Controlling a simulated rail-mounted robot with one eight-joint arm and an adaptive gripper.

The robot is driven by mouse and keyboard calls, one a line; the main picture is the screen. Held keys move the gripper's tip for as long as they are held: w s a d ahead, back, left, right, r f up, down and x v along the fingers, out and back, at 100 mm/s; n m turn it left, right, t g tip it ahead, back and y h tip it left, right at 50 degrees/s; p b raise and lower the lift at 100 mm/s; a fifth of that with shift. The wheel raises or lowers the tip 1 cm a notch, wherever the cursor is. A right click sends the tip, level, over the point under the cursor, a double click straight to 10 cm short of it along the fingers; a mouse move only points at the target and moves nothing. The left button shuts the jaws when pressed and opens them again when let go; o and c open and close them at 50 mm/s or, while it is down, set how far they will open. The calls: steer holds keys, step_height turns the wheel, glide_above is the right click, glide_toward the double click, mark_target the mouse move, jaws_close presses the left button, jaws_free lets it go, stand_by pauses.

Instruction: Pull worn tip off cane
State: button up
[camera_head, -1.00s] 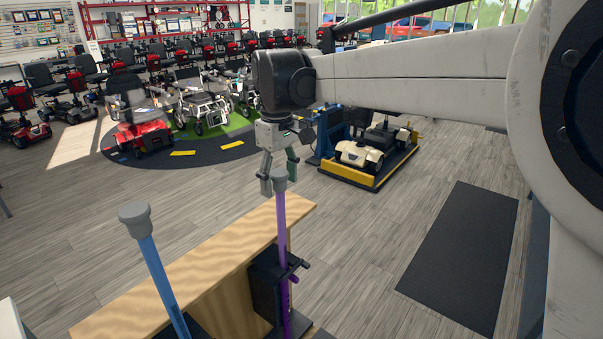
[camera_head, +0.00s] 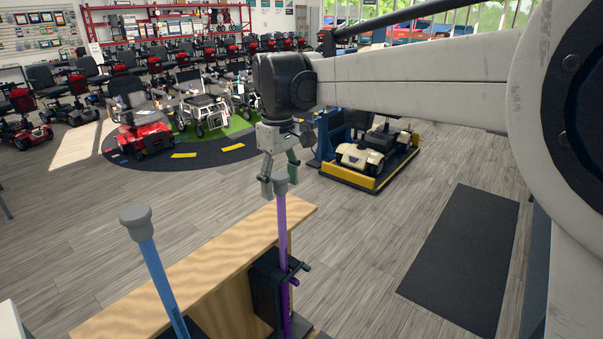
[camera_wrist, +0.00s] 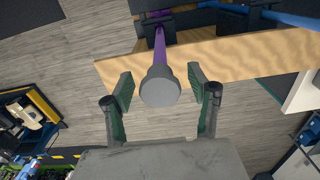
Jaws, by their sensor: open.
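A purple cane (camera_head: 283,235) stands upright in a black clamp at the bench, with a grey rubber tip (camera_head: 281,182) on its top end. A blue cane (camera_head: 163,281) with a larger-looking grey tip (camera_head: 136,219) stands to its left. My gripper (camera_head: 279,180) is open at the purple cane's tip. In the wrist view the grey tip (camera_wrist: 160,88) lies between the two open fingers, with a gap on each side. The purple shaft (camera_wrist: 159,45) runs away behind it. I cannot tell how worn either tip is.
The wooden bench top (camera_head: 205,270) lies behind the canes. The black clamp (camera_head: 268,290) holds the purple shaft. A dark floor mat (camera_head: 460,260) lies to the right. A beige scooter (camera_head: 366,152) stands on a yellow-edged platform farther back. Rows of scooters stand at the far left.

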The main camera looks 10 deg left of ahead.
mark_target(280, 175)
steer(key=shift+c, duration=0.5)
jaws_close()
steer(key=shift+r, duration=0.15)
steer(key=shift+r+p, duration=1.8)
steer(key=shift+r, duration=1.05)
steer(key=shift+r+p, duration=1.45)
steer(key=shift+r, duration=1.1)
steer(key=shift+f, duration=0.1)
